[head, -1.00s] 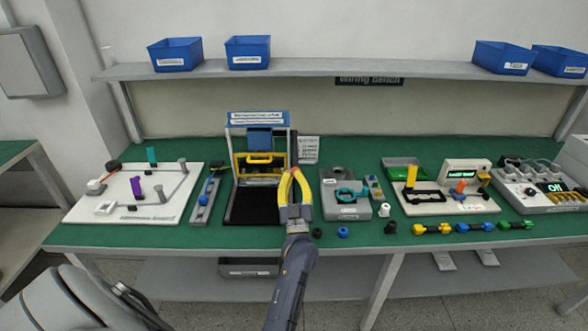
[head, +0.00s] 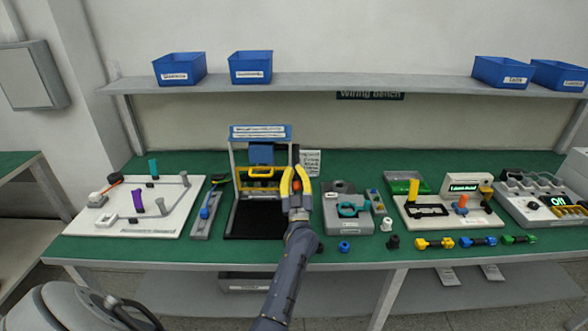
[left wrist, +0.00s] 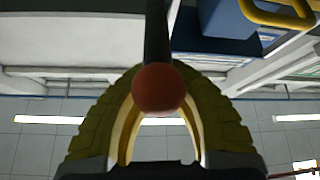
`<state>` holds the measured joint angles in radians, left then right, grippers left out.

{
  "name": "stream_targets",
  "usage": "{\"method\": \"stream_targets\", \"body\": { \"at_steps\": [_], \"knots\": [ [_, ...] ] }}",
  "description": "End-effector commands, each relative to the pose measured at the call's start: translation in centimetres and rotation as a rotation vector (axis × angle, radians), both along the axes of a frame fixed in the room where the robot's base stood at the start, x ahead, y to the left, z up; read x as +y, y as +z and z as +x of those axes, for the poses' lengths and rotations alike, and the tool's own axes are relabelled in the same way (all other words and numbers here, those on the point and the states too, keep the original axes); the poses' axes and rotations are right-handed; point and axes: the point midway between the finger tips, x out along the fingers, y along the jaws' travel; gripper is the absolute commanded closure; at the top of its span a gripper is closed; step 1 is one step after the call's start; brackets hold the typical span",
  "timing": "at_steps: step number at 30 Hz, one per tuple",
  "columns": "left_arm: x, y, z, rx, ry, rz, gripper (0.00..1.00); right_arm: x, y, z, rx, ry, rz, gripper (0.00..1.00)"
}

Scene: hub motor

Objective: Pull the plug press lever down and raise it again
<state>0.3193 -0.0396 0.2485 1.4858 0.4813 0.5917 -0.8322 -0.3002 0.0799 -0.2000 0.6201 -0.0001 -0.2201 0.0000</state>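The plug press (head: 258,133) stands on the bench, a frame with a blue-and-white top, a yellow handle inside and a black base. Its lever, a black rod with a red-orange ball (head: 296,185), is at the frame's right side. My left gripper (head: 296,169) has its yellow fingers around the lever, with the ball inside their loop. In the left wrist view the ball (left wrist: 158,88) hangs between the arched fingers and the rod runs up past them. The fingertips are hidden behind the ball there, and look closed in on the rod. My right gripper is out of view.
A grey block with a teal part (head: 348,215) stands right of the press, and a slim grey fixture (head: 207,228) stands left of it. Small blue (head: 345,246) and black caps lie near the front edge. A shelf (head: 320,86) with blue bins runs above.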

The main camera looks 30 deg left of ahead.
Motion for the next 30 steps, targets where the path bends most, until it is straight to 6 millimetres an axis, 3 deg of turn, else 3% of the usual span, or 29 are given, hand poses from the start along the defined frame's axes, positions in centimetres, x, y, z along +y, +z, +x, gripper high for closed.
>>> {"method": "stream_targets", "body": {
  "at_steps": [13, 21, 30],
  "knots": [
    [0.0, -0.3, 0.1, 0.000, 0.000, 0.000, 1.00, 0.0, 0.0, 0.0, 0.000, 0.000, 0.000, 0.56],
    [0.0, -2.0, 0.4, 0.002, 0.000, 0.001, 1.00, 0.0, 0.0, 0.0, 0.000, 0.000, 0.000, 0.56],
    [-0.1, -2.1, 0.4, 0.004, -0.002, -0.001, 1.00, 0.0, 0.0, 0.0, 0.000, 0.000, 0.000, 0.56]
  ]
}}
